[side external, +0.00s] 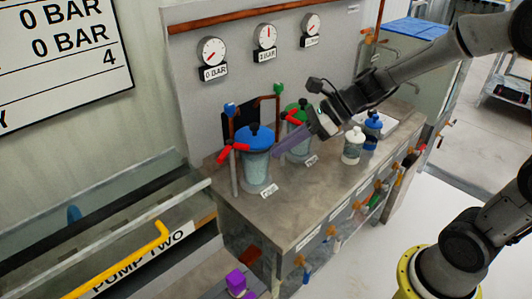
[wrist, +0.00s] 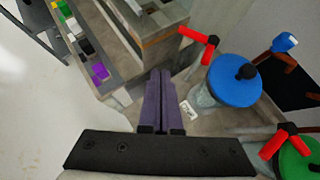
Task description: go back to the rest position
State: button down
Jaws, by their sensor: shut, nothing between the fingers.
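My gripper (side external: 278,155) is shut and empty, its purple-grey fingers pressed together just right of the blue-lidded vessel (side external: 257,150) in the side view. In the wrist view the shut fingers of my gripper (wrist: 162,75) point past the same blue-lidded vessel (wrist: 234,80), which stands to their right. The fingertips appear close to the vessel; I cannot tell whether they touch it. A green-lidded vessel (side external: 297,113) stands behind, partly hidden by my gripper; its lid (wrist: 300,160) is at the lower right of the wrist view.
Red valve handles (side external: 232,150) flank the vessels. Two small bottles, one white-capped (side external: 353,146) and one blue-capped (side external: 373,130), stand at the right of the bench (side external: 300,205). Gauges (side external: 211,52) hang on the back panel. Coloured blocks (wrist: 100,72) lie in a low tray.

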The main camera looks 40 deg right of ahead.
jog(key=s+a+r+n+h, duration=0.1)
jog(key=s+a+r+n, duration=0.2)
jog(key=s+r+n, duration=0.6)
jog(key=s+d+f+n+h, duration=0.2)
jog(key=s+d+n, duration=0.3)
jog(key=n, duration=0.3)
jog(key=s+d+f+n+h, duration=0.2)
jog(key=s+d+n+h, duration=0.3)
jog(key=s+n, duration=0.3)
jog(key=shift+s+d+f+n+g, duration=0.25)
jog(key=shift+d+f+n+g, duration=0.1)
jog(key=shift+n+g, duration=0.05)
